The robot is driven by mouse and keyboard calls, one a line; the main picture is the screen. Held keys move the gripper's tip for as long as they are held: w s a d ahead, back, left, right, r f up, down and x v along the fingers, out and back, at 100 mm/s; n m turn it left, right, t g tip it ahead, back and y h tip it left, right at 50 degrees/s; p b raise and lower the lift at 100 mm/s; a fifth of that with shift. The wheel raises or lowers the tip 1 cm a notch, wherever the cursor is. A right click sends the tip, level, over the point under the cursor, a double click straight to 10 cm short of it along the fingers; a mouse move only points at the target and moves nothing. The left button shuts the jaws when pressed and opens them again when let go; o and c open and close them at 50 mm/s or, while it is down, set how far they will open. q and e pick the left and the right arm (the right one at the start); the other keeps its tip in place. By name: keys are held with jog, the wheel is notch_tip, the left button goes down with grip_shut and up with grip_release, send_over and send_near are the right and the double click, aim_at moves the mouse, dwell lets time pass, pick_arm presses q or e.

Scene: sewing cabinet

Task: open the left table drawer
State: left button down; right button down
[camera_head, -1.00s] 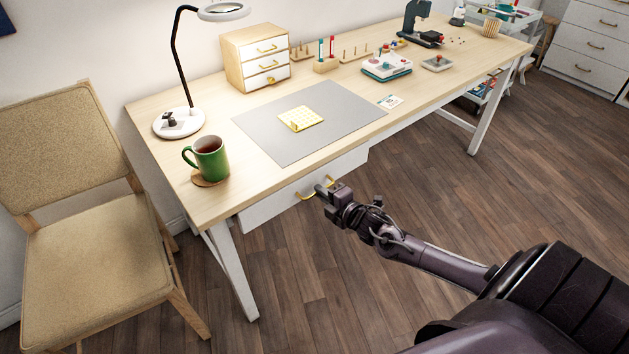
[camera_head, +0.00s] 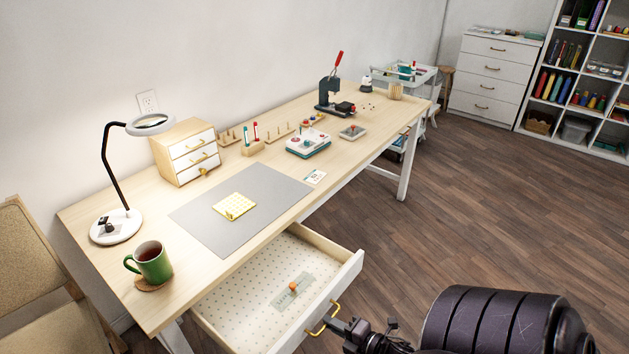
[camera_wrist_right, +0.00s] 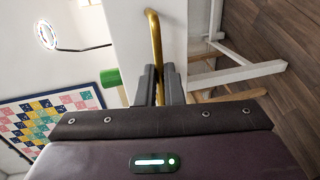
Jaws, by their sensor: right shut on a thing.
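The left table drawer (camera_head: 270,290) is pulled well out from under the table's front edge. Its white front carries a brass handle (camera_head: 323,318). Inside lie a dotted lining and a clear packet (camera_head: 292,291) with a small orange item. My right gripper (camera_head: 334,326) is at the handle in the head view. In the right wrist view its two fingers (camera_wrist_right: 160,84) are closed around the brass handle (camera_wrist_right: 155,45). My left gripper is in neither view.
A green mug (camera_head: 152,262) stands on a coaster near the table's left front corner. A lamp, a grey mat (camera_head: 215,228), a small drawer box (camera_head: 184,152) and craft tools are on the tabletop (camera_head: 115,195). A chair (camera_head: 35,275) is at the left. Open floor lies at the right.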

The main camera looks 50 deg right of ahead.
jog(key=shift+f+p+v, duration=0.15)
jog(key=shift+p+v, duration=0.05)
jog(key=shift+v, duration=0.65)
jog(key=shift+f+p+v, duration=0.15)
jog(key=shift+f+v, duration=0.05)
jog(key=shift+v, duration=0.65)
jog(key=shift+s, duration=0.1)
jog(key=c, duration=1.6)
grip_release()
jog(key=shift+o, duration=0.2)
jog(key=v, duration=0.7)
jog(key=shift+s, duration=0.4)
